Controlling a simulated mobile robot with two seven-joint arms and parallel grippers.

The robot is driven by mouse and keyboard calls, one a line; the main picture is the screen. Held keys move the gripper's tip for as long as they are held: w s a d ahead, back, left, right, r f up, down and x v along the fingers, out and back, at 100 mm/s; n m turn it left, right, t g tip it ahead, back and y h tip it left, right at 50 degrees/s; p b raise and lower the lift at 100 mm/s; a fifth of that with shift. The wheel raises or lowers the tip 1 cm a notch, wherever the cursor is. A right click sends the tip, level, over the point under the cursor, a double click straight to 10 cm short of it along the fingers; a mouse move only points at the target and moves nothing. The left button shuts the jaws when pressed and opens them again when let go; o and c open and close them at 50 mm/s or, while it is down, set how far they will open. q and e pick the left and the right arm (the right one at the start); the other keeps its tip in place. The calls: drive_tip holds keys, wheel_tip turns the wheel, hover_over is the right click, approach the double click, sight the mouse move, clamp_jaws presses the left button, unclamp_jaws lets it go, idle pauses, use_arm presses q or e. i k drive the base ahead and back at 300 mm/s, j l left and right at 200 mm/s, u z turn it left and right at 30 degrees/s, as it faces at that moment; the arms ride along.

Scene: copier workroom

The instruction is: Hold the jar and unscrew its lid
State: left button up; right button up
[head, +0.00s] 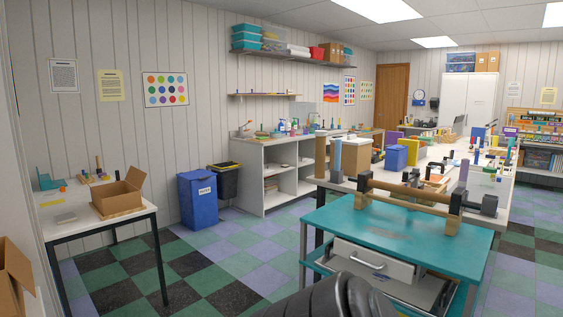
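I cannot make out a jar with a screw lid in the head view. Small bottles and containers (283,127) stand on the far counter (262,141), too small to tell whether one is a jar. Many small items stand on the large white table (482,176) at the right, and none is clearly a jar. Neither of my grippers shows. A dark rounded shape at the bottom edge hides part of the floor and the teal cart's lower front.
A teal cart (400,240) with a drawer and a wooden-framed roller device (410,197) stands close at right. A white table (85,222) with an open cardboard box (118,196) is at left. A blue bin (198,200) stands by the wall. Checkered floor between them is clear.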

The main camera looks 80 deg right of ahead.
sight(488, 179)
drive_tip(key=z, duration=4.1)
drive_tip(key=i+l+z, duration=0.1)
drive_tip(key=i+z, duration=0.4)
drive_tip(key=z, duration=0.15)
drive_tip(key=i, duration=4.3)
